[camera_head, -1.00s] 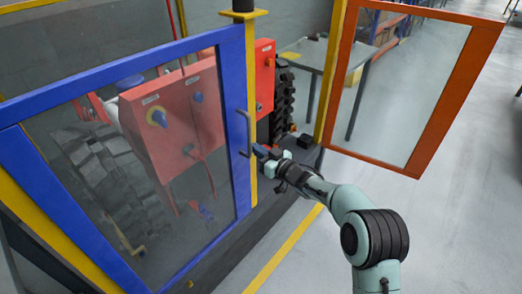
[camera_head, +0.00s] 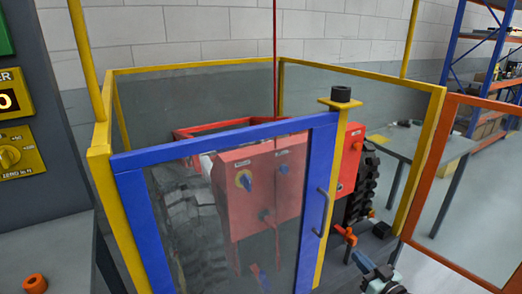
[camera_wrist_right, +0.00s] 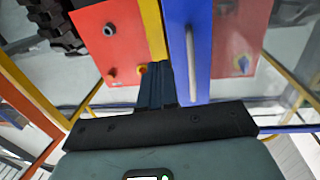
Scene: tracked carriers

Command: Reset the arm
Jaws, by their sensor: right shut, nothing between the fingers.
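My right gripper (camera_head: 360,260) is at the lower right of the head view, shut and empty, right of and below the grey handle (camera_head: 320,212) of the blue-framed door (camera_head: 140,225). In the right wrist view its shut dark-blue fingers (camera_wrist_right: 155,72) point toward the yellow post and the blue door frame (camera_wrist_right: 188,50). Behind the glass are red control boxes (camera_head: 260,190) with a blue knob on yellow (camera_head: 244,181). Another red box (camera_head: 350,160) shows at the opening right of the post; it also shows in the wrist view (camera_wrist_right: 110,40). My left gripper is out of view.
Yellow posts (camera_head: 97,170) and glass panels fence the cell. An orange-framed door (camera_head: 455,262) stands open at the right. A grey table (camera_head: 405,146) and a shelf rack (camera_head: 465,65) stand behind. A dark panel with a yellow dial (camera_head: 10,155) is at the left.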

